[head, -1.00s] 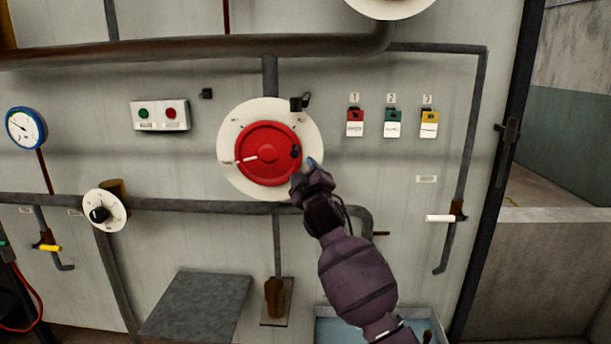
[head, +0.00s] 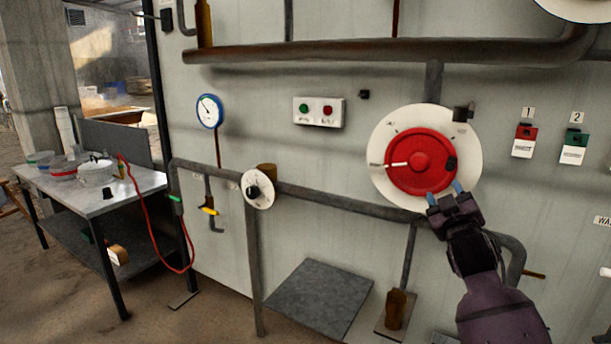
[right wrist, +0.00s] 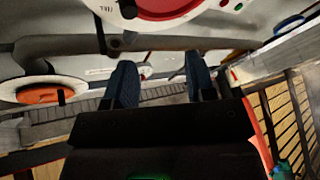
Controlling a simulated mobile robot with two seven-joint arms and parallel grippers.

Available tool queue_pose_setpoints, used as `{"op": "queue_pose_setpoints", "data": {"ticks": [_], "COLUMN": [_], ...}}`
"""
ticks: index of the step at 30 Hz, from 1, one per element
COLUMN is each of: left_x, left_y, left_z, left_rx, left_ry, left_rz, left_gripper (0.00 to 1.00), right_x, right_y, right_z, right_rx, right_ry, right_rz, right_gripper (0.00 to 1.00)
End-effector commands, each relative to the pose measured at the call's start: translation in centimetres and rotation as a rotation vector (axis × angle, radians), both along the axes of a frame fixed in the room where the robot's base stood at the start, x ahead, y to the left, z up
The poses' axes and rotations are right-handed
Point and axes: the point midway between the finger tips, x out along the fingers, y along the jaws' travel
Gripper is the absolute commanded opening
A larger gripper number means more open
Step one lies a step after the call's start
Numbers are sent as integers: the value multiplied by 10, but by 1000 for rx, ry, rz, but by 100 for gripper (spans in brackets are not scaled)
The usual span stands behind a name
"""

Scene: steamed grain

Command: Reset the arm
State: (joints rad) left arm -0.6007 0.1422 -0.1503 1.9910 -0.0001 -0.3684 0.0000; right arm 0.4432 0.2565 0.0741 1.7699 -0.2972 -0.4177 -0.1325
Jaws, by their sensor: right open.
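My right gripper (head: 444,190) is in front of the lower edge of the big red dial (head: 421,161) on its round white plate in the head view. Its two blue fingertips are apart, with nothing between them. In the right wrist view the same gripper (right wrist: 160,80) is open and empty, fingers spread. Part of the red dial (right wrist: 165,8) shows above the fingers there. I cannot tell whether a fingertip touches the dial plate. My left gripper is not in view.
A metal table (head: 105,195) with containers stands at left. A red hose (head: 150,230) hangs beside it. Open floor lies below.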

Motion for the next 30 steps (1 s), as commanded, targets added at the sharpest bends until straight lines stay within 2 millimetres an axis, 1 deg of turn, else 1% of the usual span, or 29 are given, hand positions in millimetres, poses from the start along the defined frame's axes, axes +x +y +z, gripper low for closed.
{"op": "queue_pose_setpoints", "data": {"ticks": [1,5,7,11,12,14,15,17,18,20,21,23,24,26,27,29,30], "left_x": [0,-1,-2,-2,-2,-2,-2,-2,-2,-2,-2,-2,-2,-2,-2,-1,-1], "left_y": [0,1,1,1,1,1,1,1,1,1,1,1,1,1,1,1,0], "left_z": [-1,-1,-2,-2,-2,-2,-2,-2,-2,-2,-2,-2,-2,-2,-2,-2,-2], "left_rx": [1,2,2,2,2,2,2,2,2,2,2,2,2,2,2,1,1], "left_ry": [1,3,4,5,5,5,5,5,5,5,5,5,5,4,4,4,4], "left_rz": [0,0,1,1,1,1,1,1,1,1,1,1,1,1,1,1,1], "left_gripper": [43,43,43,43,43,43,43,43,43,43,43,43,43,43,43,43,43], "right_x": [-7,-25,-38,-70,-82,-101,-114,-135,-149,-171,-186,-210,-226,-251,-268,-292,-307], "right_y": [4,14,19,27,30,33,35,38,40,42,44,45,47,48,48,48,48], "right_z": [-17,-56,-81,-136,-154,-181,-198,-223,-238,-261,-276,-297,-311,-331,-343,-360,-371], "right_rx": [27,101,141,226,254,296,321,358,381,415,435,464,481,504,517,532,541], "right_ry": [19,65,99,181,209,253,281,325,353,397,426,472,502,548,579,623,650], "right_rz": [21,75,99,136,146,155,159,163,163,161,157,149,142,127,115,96,84], "right_gripper": [51,51,51,51,51,51,51,51,51,51,51,51,51,51,51,51,51]}}
